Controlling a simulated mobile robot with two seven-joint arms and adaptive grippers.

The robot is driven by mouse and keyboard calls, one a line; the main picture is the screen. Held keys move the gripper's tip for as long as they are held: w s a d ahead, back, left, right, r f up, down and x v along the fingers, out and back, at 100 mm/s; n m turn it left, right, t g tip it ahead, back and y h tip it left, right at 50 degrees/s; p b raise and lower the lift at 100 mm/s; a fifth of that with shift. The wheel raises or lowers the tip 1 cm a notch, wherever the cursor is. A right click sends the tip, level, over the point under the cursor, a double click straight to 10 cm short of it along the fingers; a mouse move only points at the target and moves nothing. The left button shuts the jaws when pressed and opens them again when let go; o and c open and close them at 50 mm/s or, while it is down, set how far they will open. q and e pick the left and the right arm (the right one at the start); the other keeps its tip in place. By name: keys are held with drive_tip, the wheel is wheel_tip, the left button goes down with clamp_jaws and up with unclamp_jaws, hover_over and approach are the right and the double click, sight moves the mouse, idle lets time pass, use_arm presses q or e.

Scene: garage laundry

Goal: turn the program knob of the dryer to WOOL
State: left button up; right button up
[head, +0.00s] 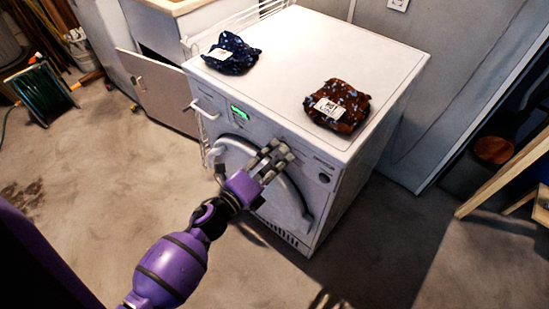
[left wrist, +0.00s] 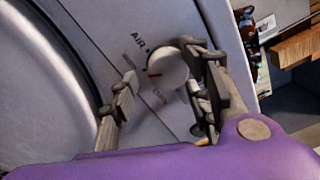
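The white dryer (head: 345,45) stands in the middle of the head view, with a lit green display (head: 240,113) on its front panel. My left gripper (head: 272,158) is at this panel and hides the program knob there. In the left wrist view the round pale knob (left wrist: 167,67) has a red mark on its left side, and the word AIR is printed at its upper left. The fingers of my left gripper (left wrist: 160,82) are apart on either side of the knob. The right finger is very close to it; I cannot tell whether it touches. My right gripper is not in view.
A dark blue cloth bundle (head: 232,54) and a brown cloth bundle (head: 337,105), both with white tags, lie on the dryer's top. A cabinet door (head: 160,92) hangs open at the left. A green hose reel (head: 42,93) stands farther left. The floor in front is clear.

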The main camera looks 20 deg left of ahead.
use_arm(q)
drive_tip(key=shift+r, duration=0.1)
drive_tip(key=shift+s+a, duration=0.1)
drive_tip(key=shift+s, duration=0.05)
drive_tip(key=v, duration=1.1)
drive_tip(key=shift+s, duration=0.35)
